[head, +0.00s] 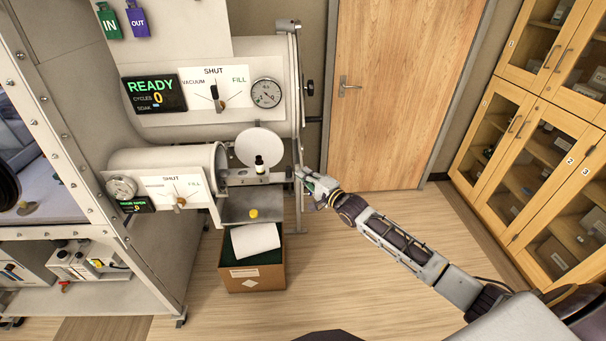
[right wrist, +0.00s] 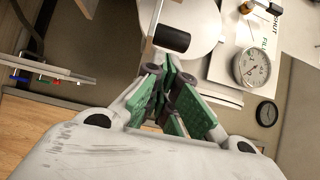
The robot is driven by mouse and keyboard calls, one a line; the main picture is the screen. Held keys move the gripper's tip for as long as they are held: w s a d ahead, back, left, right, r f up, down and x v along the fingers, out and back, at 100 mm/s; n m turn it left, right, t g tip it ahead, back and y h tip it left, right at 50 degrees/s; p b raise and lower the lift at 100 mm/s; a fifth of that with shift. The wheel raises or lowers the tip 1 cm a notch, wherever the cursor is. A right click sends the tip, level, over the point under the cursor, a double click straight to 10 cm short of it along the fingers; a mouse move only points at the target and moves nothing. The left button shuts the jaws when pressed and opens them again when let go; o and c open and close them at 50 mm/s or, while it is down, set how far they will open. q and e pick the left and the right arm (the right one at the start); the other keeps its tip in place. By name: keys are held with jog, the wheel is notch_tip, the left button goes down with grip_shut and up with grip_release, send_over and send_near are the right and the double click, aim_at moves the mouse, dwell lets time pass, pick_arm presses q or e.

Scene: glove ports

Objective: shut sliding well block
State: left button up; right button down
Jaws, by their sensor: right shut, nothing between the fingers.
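I cannot make out for certain which part is the sliding well block. A metal tray (head: 250,181) sticks out of the mouth of the small side chamber (head: 165,160), with a dark vial (head: 260,166) upright on it. A round white door disc (head: 259,147) stands just behind the vial; the disc also shows in the right wrist view (right wrist: 203,28). My right gripper (head: 304,176) is shut and empty, just right of the tray's end. In the right wrist view its green-padded fingers (right wrist: 168,92) point towards a dark cylindrical grip (right wrist: 172,39). Contact cannot be told.
A yellow knob-like item (head: 253,213) is on a grey plate (head: 238,207) below the tray. A cardboard box (head: 252,279) stands on the floor beneath. The larger chamber (head: 265,60) is above. A wooden door (head: 400,90) and cabinets (head: 540,150) are right; floor between is clear.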

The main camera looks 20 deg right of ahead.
pick_arm(q)
jog(key=shift+r, duration=0.1)
pick_arm(e)
jog(key=shift+w+a, duration=0.15)
jog(key=shift+a, duration=0.15)
pick_arm(q)
jog(key=shift+s+f, duration=0.1)
jog(key=shift+f, duration=0.1)
pick_arm(e)
jog(key=shift+w+a, duration=0.15)
jog(key=shift+a, duration=0.05)
